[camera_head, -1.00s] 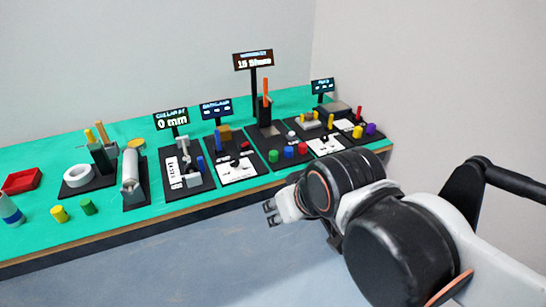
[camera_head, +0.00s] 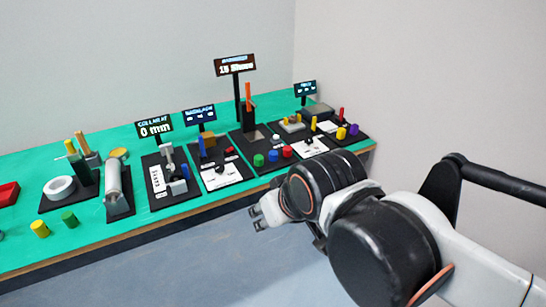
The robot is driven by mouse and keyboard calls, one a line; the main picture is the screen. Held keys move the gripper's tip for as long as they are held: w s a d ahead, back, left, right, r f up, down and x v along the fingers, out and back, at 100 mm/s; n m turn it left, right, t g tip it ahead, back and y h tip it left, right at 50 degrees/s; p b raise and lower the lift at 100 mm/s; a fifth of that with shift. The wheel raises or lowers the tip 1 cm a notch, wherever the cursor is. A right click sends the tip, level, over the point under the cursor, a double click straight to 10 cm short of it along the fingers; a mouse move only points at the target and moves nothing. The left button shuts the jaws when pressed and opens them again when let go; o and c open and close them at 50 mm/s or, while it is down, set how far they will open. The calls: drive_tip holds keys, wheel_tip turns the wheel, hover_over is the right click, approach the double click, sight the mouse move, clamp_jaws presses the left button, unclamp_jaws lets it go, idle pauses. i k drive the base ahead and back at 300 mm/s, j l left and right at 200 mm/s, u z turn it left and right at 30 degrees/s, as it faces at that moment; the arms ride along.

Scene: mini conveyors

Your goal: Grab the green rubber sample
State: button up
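A short green cylinder (camera_head: 258,160) stands beside a blue cylinder (camera_head: 273,155) and a red cylinder (camera_head: 287,151), in front of the tester whose sign reads "15 Shore" (camera_head: 235,66). Another green cylinder (camera_head: 69,219) stands at the far left on the green bench top, beside a yellow cylinder (camera_head: 39,228). I cannot tell by sight which green one is rubber. My gripper (camera_head: 258,217) is in front of the bench edge, below and apart from the green cylinder by the tester. Its fingers are spread with nothing between them.
The green bench (camera_head: 110,234) carries several black device boards. A grey metal cylinder (camera_head: 113,180) and a white ring (camera_head: 59,188) are at left. A purple piece (camera_head: 353,130) is at right. The floor (camera_head: 200,275) before the bench is clear.

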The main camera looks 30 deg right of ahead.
sight(258, 159)
drive_tip(key=j+z, duration=0.3)
drive_tip(key=j, duration=0.6)
drive_tip(key=k+j+z, duration=0.1)
drive_tip(key=j+z, duration=0.2)
drive_tip(key=j, duration=0.55)
drive_tip(key=i+j+z, duration=0.05)
